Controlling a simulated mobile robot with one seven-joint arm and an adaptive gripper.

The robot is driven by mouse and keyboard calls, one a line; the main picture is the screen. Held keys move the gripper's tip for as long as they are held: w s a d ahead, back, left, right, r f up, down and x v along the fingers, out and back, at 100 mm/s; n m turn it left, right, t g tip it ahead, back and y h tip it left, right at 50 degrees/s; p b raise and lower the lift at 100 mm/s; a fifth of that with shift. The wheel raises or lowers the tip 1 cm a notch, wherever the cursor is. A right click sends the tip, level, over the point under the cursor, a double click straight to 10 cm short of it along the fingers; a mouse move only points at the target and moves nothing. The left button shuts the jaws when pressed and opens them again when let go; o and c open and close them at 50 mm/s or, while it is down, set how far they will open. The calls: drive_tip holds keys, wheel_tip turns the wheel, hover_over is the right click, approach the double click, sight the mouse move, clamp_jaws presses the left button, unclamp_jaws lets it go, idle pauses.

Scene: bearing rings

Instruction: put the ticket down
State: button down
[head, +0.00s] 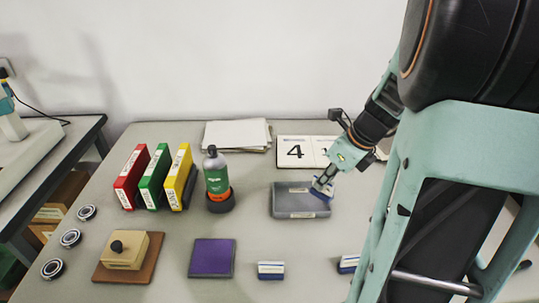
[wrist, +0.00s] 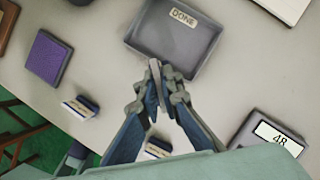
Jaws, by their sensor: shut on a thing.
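My gripper (head: 322,188) is shut on the ticket (wrist: 155,72), a thin piece seen nearly edge-on between the fingertips in the wrist view. In the head view my gripper is over the right part of a shallow grey tray (head: 290,204), and the fingers mostly hide the ticket. The tray also shows in the wrist view (wrist: 150,32), with a DONE label inside it, just beyond the fingertips (wrist: 158,68). I cannot tell whether the ticket touches the tray.
Two blue-and-white blocks (head: 271,270) (head: 348,263) lie near the front edge. A purple pad (head: 212,258), a wooden block on a brown base (head: 124,255), a green bottle (head: 216,172), binders (head: 153,178) and bearing rings (head: 70,238) stand left. A number card (head: 295,151) is behind the tray.

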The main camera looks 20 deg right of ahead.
drive_tip(key=w+f, duration=0.2)
drive_tip(key=w+f+b, duration=0.1)
drive_tip(key=w+f, duration=0.1)
drive_tip(key=w, duration=0.1)
drive_tip(key=w+a+f, duration=0.1)
drive_tip(key=w+f, duration=0.2)
drive_tip(key=shift+w+a, duration=0.1)
drive_tip(key=shift+w, duration=0.1)
drive_tip(key=shift+w+f+b, duration=0.15)
drive_tip(key=shift+f+b, duration=0.05)
drive_tip(key=shift+b, duration=0.1)
drive_tip(key=shift+w+a+f+b, duration=0.15)
drive_tip(key=shift+f+b, duration=0.25)
drive_tip(key=shift+f, duration=1.25)
drive_tip(key=shift+f, duration=0.2)
drive_tip(key=c, duration=2.1)
unclamp_jaws()
drive_tip(key=shift+r, duration=0.1)
